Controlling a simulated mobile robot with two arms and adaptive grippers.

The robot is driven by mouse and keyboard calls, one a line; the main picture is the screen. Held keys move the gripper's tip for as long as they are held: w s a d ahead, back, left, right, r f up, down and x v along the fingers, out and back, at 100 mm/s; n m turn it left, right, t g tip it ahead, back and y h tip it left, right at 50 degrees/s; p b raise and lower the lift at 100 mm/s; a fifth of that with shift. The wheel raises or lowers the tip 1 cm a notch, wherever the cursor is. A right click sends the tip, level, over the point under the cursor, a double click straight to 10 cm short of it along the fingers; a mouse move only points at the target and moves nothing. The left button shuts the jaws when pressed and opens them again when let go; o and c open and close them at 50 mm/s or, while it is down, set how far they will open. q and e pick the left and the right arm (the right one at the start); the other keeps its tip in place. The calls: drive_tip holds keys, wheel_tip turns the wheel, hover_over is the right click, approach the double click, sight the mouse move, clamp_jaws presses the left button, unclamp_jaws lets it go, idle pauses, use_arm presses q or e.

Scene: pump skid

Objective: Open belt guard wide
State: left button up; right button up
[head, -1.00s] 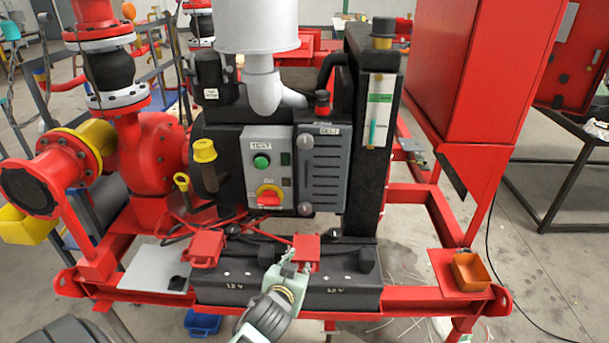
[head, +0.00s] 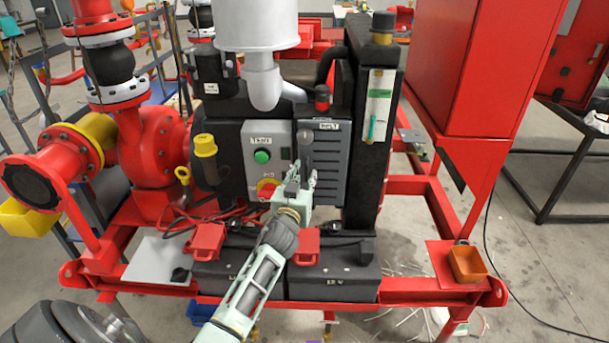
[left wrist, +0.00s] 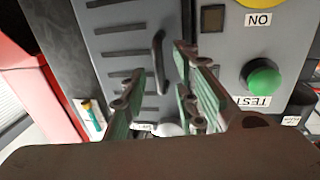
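The belt guard (head: 330,175) is a grey slotted panel labelled BELT, right of the control box on the pump skid. It looks shut. In the left wrist view the guard (left wrist: 112,50) fills the upper left, with a dark upright handle (left wrist: 158,62) near its edge. My left gripper (head: 301,178) is in front of the guard's left edge and hides part of it. In the left wrist view the left gripper's fingers (left wrist: 165,95) are apart, and the handle shows beyond the gap between them. I cannot tell whether they touch it. My right gripper is not in view.
The control box (head: 256,150) with a green button and red-yellow switch is close left of the gripper. Batteries (head: 335,283) with red terminal covers lie below. A dark upright block (head: 366,190) stands right of the guard.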

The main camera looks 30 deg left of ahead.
use_arm(q)
drive_tip(key=shift+w+a, duration=0.1)
drive_tip(key=shift+w, duration=0.1)
clamp_jaws()
idle(0.6)
